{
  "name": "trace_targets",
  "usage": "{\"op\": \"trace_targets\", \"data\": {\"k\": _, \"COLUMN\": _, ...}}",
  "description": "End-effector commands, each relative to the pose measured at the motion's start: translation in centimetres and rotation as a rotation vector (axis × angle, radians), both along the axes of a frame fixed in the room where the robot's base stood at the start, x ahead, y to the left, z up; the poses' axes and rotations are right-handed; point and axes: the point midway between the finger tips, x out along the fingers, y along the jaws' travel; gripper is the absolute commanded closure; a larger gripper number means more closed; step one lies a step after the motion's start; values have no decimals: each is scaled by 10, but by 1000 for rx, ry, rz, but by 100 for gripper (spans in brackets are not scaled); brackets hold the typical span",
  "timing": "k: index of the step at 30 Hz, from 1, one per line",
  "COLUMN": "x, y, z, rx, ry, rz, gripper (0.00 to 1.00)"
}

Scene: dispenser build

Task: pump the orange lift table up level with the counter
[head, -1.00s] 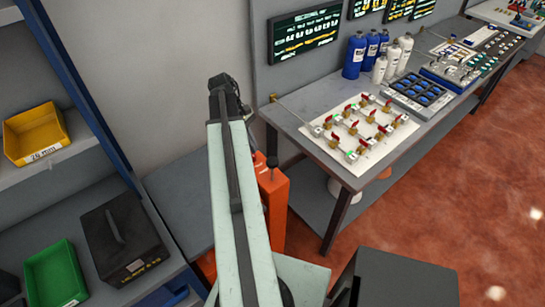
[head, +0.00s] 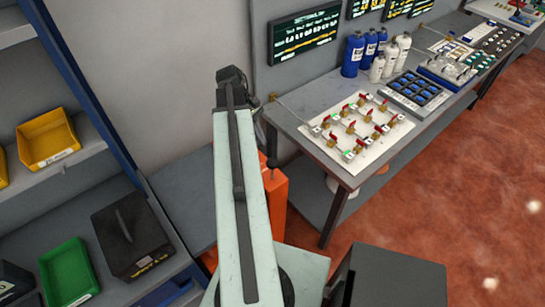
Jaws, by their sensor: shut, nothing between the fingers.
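The orange lift table shows in the head view as an orange upright (head: 276,205) just right of my arm, with a strip of orange low on the arm's left. A grey flat surface (head: 182,195) left of the arm seems to be its top; my arm covers part of it. A dark knob on a short stem (head: 272,164) stands at the upright's upper end. The counter (head: 352,180) is the grey worktop to the right, and the grey surface looks lower than it. My arm reaches away over the lift table; my gripper is not visible beyond its dark far joint.
A shelf rack at left holds a yellow bin (head: 47,142), a green bin (head: 70,272) and a black case (head: 130,235). The counter carries a valve board (head: 355,125) and several bottles (head: 354,55). Red floor (head: 440,210) is open at right.

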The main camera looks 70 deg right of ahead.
Motion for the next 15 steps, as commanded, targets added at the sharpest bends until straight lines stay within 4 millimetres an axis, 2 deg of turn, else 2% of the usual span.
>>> {"op": "trace_targets", "data": {"k": 8, "x": -2, "y": 0, "z": -7, "rx": 0, "ry": 0, "rz": 0, "gripper": 100}}
{"op": "trace_targets", "data": {"k": 15, "x": -12, "y": 3, "z": -32, "rx": -1, "ry": 0, "rz": -2, "gripper": 100}}
